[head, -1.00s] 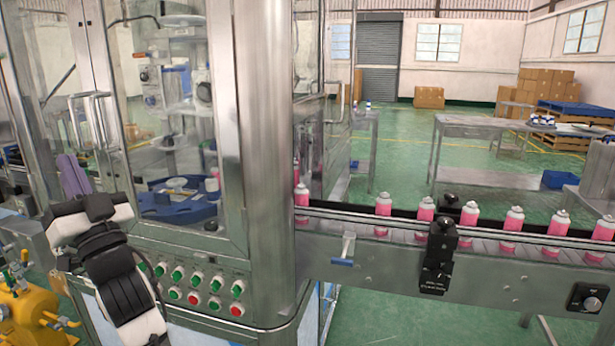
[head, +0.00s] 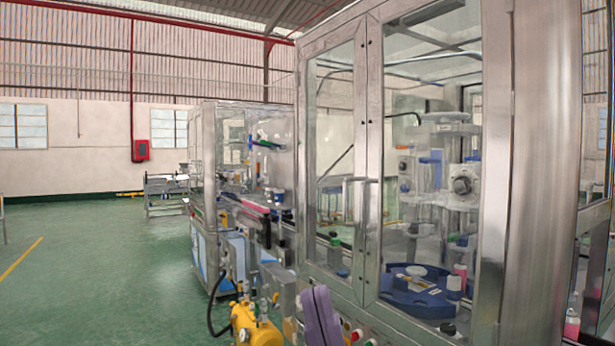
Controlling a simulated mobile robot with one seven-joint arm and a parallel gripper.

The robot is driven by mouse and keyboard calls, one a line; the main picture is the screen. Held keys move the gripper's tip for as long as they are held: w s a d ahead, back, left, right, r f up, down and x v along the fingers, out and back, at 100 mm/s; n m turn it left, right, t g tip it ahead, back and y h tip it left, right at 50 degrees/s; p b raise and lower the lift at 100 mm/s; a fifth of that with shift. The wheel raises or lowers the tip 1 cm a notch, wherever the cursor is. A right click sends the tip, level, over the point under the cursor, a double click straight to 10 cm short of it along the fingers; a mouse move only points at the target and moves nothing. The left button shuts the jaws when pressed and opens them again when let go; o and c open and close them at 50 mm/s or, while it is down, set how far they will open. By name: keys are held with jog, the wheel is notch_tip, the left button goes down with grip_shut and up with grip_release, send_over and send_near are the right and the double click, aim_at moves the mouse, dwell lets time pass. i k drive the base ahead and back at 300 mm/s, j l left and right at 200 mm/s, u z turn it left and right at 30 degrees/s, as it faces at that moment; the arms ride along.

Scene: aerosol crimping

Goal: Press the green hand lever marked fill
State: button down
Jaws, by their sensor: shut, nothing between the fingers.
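I cannot make out a green hand lever or a "fill" marking in the current head view. My gripper is outside this view. The glass-doored machine (head: 513,150) fills the right side, with a blue turntable (head: 405,292) behind its glass. The tops of a few panel buttons (head: 357,334) show at the bottom edge; the rest of the panel is cut off.
Another glazed machine (head: 210,160) stands farther back. Green floor (head: 100,270) is open at the left.

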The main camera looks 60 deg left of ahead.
aim_at(282, 147)
jog(key=u, duration=2.05)
jog(key=i+u, duration=0.2)
jog(key=i, duration=1.1)
jog(key=i+l+u, duration=0.15)
jog(key=i, duration=1.1)
